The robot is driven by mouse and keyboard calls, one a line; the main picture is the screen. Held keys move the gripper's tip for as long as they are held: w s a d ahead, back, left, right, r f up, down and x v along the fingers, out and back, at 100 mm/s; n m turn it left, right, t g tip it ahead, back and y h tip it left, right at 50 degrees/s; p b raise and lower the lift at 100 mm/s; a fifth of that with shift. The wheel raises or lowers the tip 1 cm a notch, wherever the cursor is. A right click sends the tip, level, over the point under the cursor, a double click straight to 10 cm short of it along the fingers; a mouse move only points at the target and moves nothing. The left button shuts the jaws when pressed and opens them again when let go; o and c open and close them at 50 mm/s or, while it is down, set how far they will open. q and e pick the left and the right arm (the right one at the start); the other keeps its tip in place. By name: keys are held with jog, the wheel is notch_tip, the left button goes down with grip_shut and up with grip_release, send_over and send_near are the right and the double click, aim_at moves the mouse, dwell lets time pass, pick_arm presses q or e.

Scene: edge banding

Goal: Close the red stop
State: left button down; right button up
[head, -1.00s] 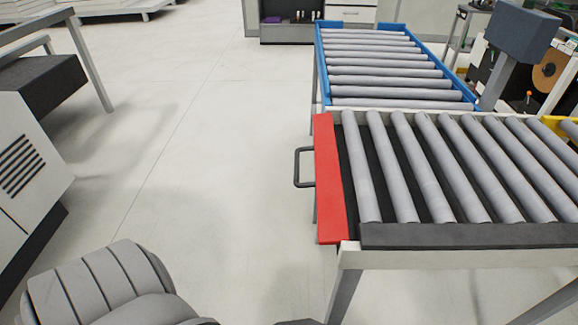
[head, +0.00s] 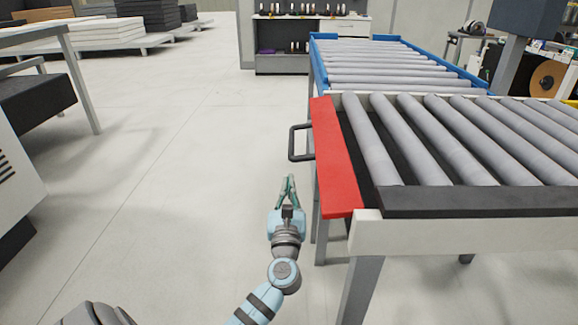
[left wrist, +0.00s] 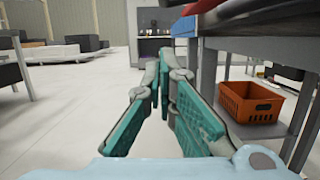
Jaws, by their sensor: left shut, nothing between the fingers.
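The red stop (head: 337,160) is a flat red bar along the left end of the roller table. A dark handle (head: 297,143) sticks out from its left side. My left gripper (head: 288,180) is shut and empty, with its tips pointing away from me. In the picture it is below the handle and left of the stop, apart from both. In the left wrist view the gripper (left wrist: 162,60) has its fingertips together, and a bit of the red stop (left wrist: 200,7) shows at the top edge. My right gripper is out of view.
The roller table (head: 440,235) has grey rollers and a white frame on legs. A blue-framed roller conveyor (head: 390,62) stands behind it. An orange crate (left wrist: 250,101) sits on a shelf under the table.

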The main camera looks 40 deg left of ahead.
pick_arm(q)
jog(key=w+a+r, duration=0.2)
jog(key=w+r, duration=0.1)
jog(key=r, duration=0.2)
jog(key=shift+w+a, duration=0.2)
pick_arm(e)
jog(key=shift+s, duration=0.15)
